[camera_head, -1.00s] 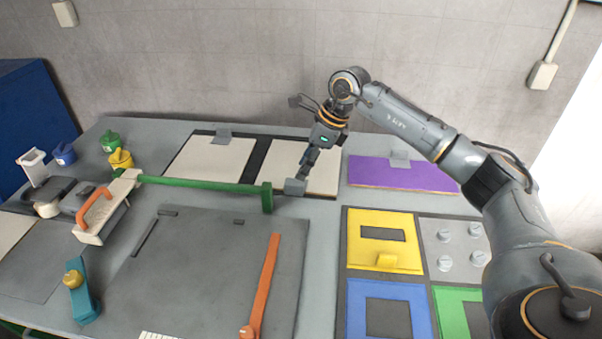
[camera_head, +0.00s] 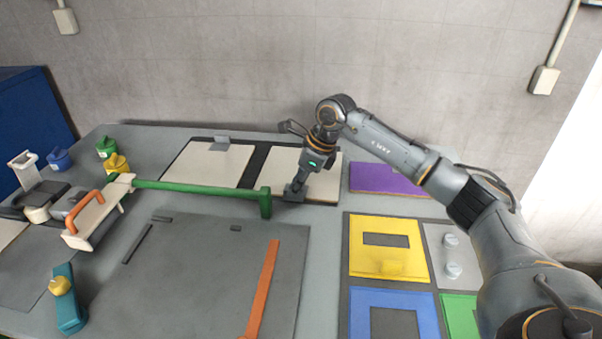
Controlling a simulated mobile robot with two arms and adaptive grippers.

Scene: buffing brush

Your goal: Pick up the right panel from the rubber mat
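The right panel (camera_head: 325,186) is a cream-white board lying flat on the black rubber mat (camera_head: 254,169), at the back middle of the table. A similar left panel (camera_head: 207,168) with a grey tab lies beside it. My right gripper (camera_head: 294,193) points down at the front left corner of the right panel and overlaps its edge in this view. Its fingers are small and dark here, so I cannot tell whether they are open or touch the panel. My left gripper is out of view.
A green bar (camera_head: 200,187) ends just left of my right gripper. A purple panel (camera_head: 378,180) lies to the right, partly behind my arm. Yellow (camera_head: 415,262) and blue (camera_head: 427,299) frames lie in front. A large grey mat (camera_head: 190,270) covers the front middle.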

